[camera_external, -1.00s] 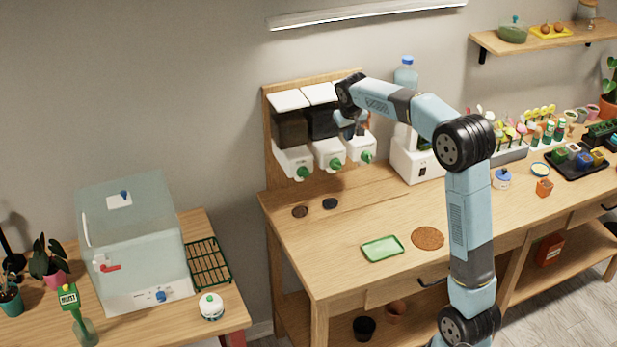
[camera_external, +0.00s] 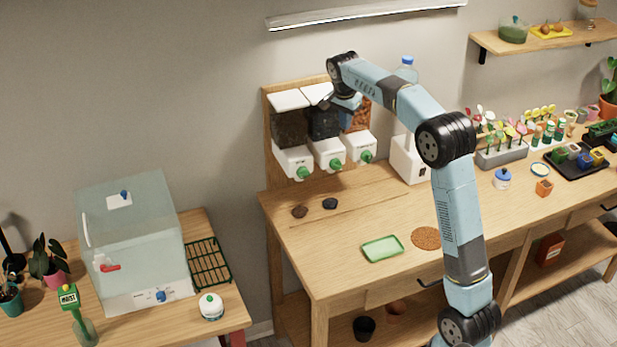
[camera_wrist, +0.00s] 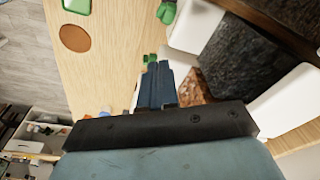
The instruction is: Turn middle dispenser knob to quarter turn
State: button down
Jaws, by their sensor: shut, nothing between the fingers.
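Three dispensers hang on a wooden backboard. The middle dispenser (camera_external: 323,123) has dark contents, a white base and a green knob (camera_external: 337,163), whose exact angle is hard to read. In the wrist view, dark grey contents (camera_wrist: 240,55) fill the hopper beside the fingers, and a green knob (camera_wrist: 167,12), apparently the middle one, shows at the top. My gripper (camera_external: 326,103) is shut and empty, up by the middle hopper's upper part and well above the knob. Its closed fingers show in the wrist view (camera_wrist: 158,80). Whether they touch the hopper cannot be told.
The left (camera_external: 303,173) and right (camera_external: 367,156) knobs are close on either side. A white machine (camera_external: 409,160) and blue-capped bottle (camera_external: 405,70) stand to the right.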

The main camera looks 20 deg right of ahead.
jog(key=a+m+g, duration=0.1)
jog(key=m, duration=0.5)
send_over(333, 164)
jog(key=d, duration=0.3)
notch_tip(333, 164, down, 9)
jog(key=f, duration=0.1)
jog(key=a+f, duration=0.1)
jog(key=f, duration=0.1)
jog(key=shift+a, duration=0.2)
jog(key=shift+a+f, duration=0.4)
jog(key=shift+f, duration=0.05)
jog(key=shift+s+a, duration=0.1)
jog(key=h, duration=0.1)
jog(key=a+h, duration=0.1)
jog(key=h, duration=0.1)
jog(key=a+h, duration=0.1)
jog(key=shift+f, duration=0.35)
jog(key=shift+a+f+h, duration=0.2)
jog(key=shift+a+h, duration=0.05)
jog(key=shift+h, duration=0.65)
jog(key=shift+a+f+h, duration=0.15)
jog(key=shift+a+h, duration=0.05)
jog(key=shift+h, duration=0.7)
